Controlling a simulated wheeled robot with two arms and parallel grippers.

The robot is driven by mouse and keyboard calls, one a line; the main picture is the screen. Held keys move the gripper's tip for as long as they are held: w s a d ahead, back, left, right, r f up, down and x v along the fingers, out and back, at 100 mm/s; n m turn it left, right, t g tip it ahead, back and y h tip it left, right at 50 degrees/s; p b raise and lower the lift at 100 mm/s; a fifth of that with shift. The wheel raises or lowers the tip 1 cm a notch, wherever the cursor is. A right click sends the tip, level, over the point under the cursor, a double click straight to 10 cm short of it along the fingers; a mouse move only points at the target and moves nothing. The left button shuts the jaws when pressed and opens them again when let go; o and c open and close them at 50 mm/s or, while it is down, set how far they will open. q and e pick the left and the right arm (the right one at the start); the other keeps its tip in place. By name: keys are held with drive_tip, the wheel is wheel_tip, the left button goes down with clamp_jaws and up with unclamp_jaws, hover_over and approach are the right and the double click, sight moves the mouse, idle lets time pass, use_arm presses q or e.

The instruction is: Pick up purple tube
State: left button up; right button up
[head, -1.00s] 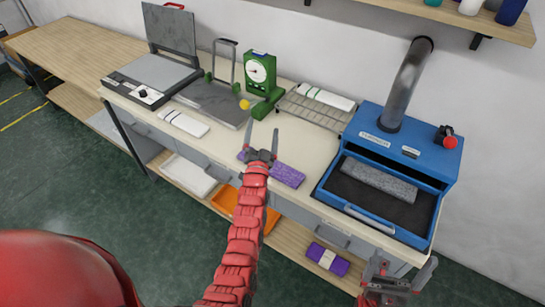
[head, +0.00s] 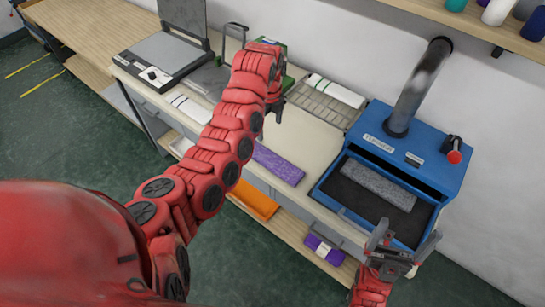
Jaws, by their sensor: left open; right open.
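The purple tube (head: 279,164) is a flat, speckled purple knitted piece lying on the cream worktop, left of the blue machine. Its left end is partly hidden by my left arm. My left gripper (head: 275,112) is open and empty. It points down over the worktop, behind the tube in the picture and apart from it. My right gripper (head: 404,238) is open and empty in front of the blue machine's drawer, well right of the tube.
The blue machine (head: 428,149) holds a grey knitted piece (head: 378,183) in its open drawer. A wire rack (head: 318,104) with a white roll stands behind. My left arm hides much of the green dial scale (head: 286,84). A purple banded bundle (head: 324,249) and an orange tray (head: 254,201) are below.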

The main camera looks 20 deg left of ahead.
use_arm(q)
drive_tip(key=b, duration=0.4)
hover_over(269, 158)
drive_tip(key=f, duration=0.9)
drive_tip(key=shift+s+d+f, duration=0.1)
drive_tip(key=shift+d, duration=0.15)
drive_tip(key=shift+a+f+p, duration=0.1)
drive_tip(key=shift+f+p, duration=0.55)
drive_tip(key=shift+f, duration=0.65)
drive_tip(key=shift+f+p, duration=0.4)
drive_tip(key=shift+p, duration=0.3)
drive_tip(key=shift+a+f+p, duration=0.1)
drive_tip(key=shift+f+p, duration=0.3)
drive_tip(key=shift+f, duration=1.85)
drive_tip(key=shift+c, duration=0.2)
drive_tip(key=c, duration=1)
